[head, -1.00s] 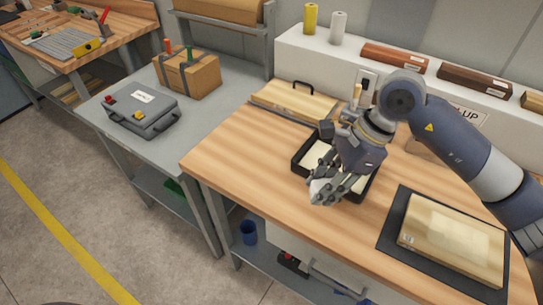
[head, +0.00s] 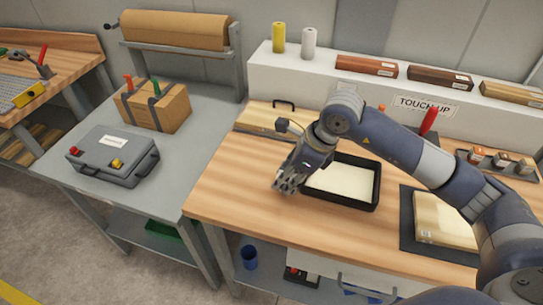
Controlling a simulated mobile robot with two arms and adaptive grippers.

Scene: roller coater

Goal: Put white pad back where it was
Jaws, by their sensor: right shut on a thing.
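My right gripper (head: 284,186) reaches in from the right over the wooden worktop and is shut. The white pad is in its fingers, but they hide nearly all of it and its outline is not clear. The gripper is just left of a black tray (head: 376,196) with a flat cream-white filling (head: 342,180). It appears low over the bare wood, and I cannot tell whether it touches the top. My left gripper is not in view.
A pale wooden panel (head: 445,222) lies on a dark mat at the right. A board with a black handle (head: 268,116) lies behind the gripper. A grey case (head: 113,157) and cardboard box (head: 157,110) stand on the left bench. The worktop's front left (head: 240,205) is clear.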

